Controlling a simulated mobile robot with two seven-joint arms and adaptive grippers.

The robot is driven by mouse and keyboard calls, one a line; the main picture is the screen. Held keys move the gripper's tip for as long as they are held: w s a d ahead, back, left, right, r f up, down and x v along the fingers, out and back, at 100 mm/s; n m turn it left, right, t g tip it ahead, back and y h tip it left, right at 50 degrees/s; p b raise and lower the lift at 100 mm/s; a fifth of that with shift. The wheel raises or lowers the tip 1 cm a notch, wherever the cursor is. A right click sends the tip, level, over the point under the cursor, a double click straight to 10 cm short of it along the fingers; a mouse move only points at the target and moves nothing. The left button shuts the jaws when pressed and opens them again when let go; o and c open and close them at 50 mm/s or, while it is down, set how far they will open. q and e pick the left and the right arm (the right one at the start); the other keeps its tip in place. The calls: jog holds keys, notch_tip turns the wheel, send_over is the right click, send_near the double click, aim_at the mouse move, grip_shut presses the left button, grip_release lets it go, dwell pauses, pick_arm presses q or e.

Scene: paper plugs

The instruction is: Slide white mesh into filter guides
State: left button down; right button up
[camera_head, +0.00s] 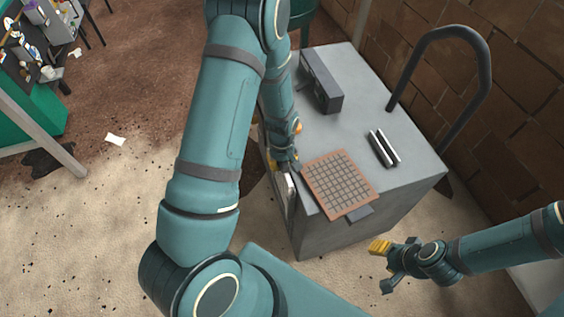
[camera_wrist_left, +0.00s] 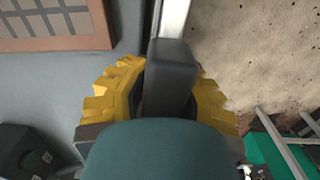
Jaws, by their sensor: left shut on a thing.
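The white mesh shows edge-on as a pale strip (camera_head: 288,190) at the left side of the grey block. Its mesh face is hidden. My left gripper (camera_head: 283,163) is at the block's left edge. In the left wrist view its yellow fingers (camera_wrist_left: 165,95) close on a dark grey tab (camera_wrist_left: 172,72), with the pale strip (camera_wrist_left: 172,18) running on beyond it. I cannot tell whether the strip sits in a guide. My right gripper (camera_head: 382,266) is open and empty, off the block's front right.
A brown-framed grid panel (camera_head: 325,199) with a dark tab lies on the grey block (camera_head: 335,237), slightly over its front edge. A dark box (camera_head: 321,82), a black-and-white slotted piece (camera_head: 383,148) and a dark arched bar (camera_head: 407,77) are behind. A brick wall stands at right.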

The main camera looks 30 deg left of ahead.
pick_arm(q)
jog(key=shift+f, duration=0.2)
jog(key=shift+r, duration=0.15)
dwell(0.6)
jog(key=c, duration=0.8)
grip_release()
jog(key=shift+r, duration=0.1)
jog(key=shift+r+p, duration=2.25)
jog(key=shift+r, duration=0.5)
